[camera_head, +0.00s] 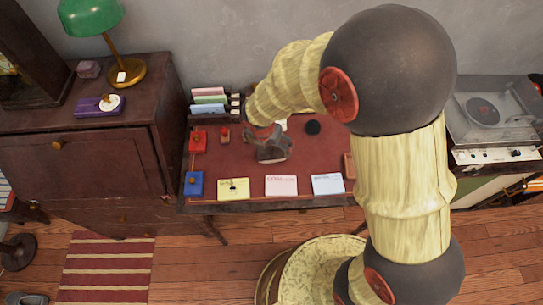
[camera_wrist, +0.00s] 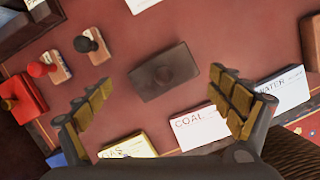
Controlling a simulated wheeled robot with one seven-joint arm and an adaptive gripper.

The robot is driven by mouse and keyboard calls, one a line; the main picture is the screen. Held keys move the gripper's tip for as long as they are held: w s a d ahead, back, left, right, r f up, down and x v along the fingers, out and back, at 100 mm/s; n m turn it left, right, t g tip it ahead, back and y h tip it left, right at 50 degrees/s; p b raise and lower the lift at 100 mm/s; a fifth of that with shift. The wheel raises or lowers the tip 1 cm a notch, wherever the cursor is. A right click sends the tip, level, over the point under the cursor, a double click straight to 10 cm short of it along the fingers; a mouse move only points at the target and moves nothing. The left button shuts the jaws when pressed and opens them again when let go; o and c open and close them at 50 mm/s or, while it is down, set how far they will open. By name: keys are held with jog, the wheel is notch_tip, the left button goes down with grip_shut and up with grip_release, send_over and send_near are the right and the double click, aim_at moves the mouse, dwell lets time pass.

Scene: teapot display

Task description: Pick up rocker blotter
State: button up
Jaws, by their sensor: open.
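In the wrist view the rocker blotter (camera_wrist: 180,60) is near the middle, tilted slightly in the picture. My gripper (camera_wrist: 161,78) is open, with one yellow-padded finger to the left of the blotter and the other to its right. The fingers appear apart from it, with nothing held. In the head view my gripper (camera_head: 271,158) hangs over the middle of the desk and hides the blotter.
Cards labelled GAS (camera_wrist: 128,148), COAL (camera_wrist: 197,127) and WATER (camera_wrist: 284,92) lie along the front edge. Stamps (camera_wrist: 93,46) and a red box (camera_wrist: 22,100) are at left. A file rack (camera_head: 212,104) stands at the back left. A round black object (camera_head: 312,127) sits behind.

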jog(key=b+x, duration=0.1)
jog(key=x, duration=0.2)
jog(key=shift+r, duration=0.15)
